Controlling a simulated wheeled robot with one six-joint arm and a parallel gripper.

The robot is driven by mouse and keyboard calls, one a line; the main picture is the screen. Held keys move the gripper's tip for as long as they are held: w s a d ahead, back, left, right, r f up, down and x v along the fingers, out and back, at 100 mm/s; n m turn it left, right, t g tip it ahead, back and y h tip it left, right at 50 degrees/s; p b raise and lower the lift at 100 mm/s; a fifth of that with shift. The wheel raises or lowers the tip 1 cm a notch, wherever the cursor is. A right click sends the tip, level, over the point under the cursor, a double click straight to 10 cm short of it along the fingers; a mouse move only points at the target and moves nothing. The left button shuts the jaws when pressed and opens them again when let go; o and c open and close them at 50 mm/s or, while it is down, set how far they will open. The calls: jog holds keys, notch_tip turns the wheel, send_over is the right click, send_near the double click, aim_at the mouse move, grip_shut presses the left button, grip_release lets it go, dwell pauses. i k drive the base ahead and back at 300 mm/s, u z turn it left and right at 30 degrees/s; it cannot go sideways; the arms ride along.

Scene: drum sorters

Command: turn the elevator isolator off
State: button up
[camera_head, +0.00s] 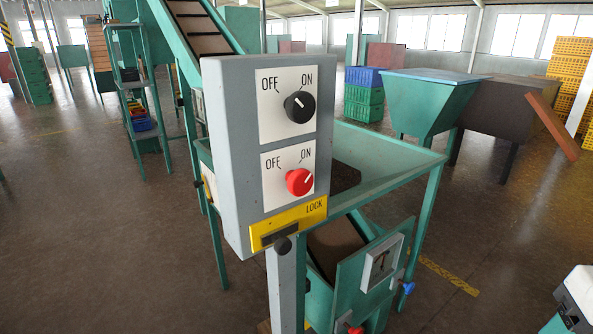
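A grey control box (228,150) on a grey post stands close in front of me. Its upper white plate has a black rotary knob (300,107) with OFF at left and ON at right. Its lower plate has a red rotary knob (299,182) with the same marks. The red knob's light mark seems to lean up and right, toward ON. The black knob's mark is small and seems to lean up and left. A yellow strip marked LOCK (290,222) with a dark slot and dark round knob (283,246) sits below. No label naming the elevator isolator is readable.
A teal hopper frame (385,165) stands right behind the box, with a lower teal unit (362,275) bearing a dial. An inclined conveyor (203,30) rises behind at left. Stacked crates (364,95) stand farther back. Open floor (105,240) lies at left.

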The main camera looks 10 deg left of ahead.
aim_at(299, 180)
jog(key=u, duration=0.15)
jog(key=k, duration=0.5)
jog(key=u, duration=0.6)
jog(key=k, duration=0.75)
jog(key=z, duration=0.65)
jog(key=i, duration=0.85)
jog(key=z, duration=0.15)
